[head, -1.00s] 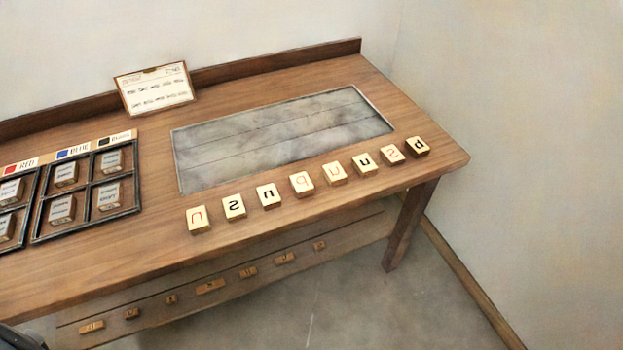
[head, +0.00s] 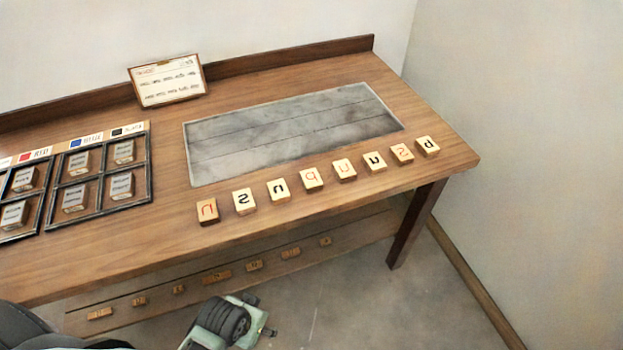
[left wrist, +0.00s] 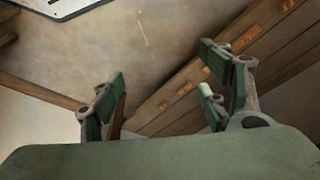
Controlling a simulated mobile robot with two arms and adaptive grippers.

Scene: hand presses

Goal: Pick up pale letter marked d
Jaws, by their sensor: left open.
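A row of pale wooden letter blocks stands along the front of the table (head: 120,245). The rightmost block (head: 427,146) bears a mark like a p or a turned d, and a middle block (head: 311,178) bears a similar red mark. I cannot tell for certain which is the d. My left gripper (head: 256,318) is low in front of the table, below the tabletop and well apart from the blocks. The left wrist view shows its two fingers (left wrist: 162,88) spread with nothing between them. My right gripper is not in view.
A grey slab (head: 290,135) is set behind the blocks. Dark-framed trays (head: 98,206) with labelled blocks stand at left, and a card (head: 166,82) leans at the back. A lower shelf (head: 160,305) holds small blocks. A table leg (head: 413,225) stands at right; floor is clear beside it.

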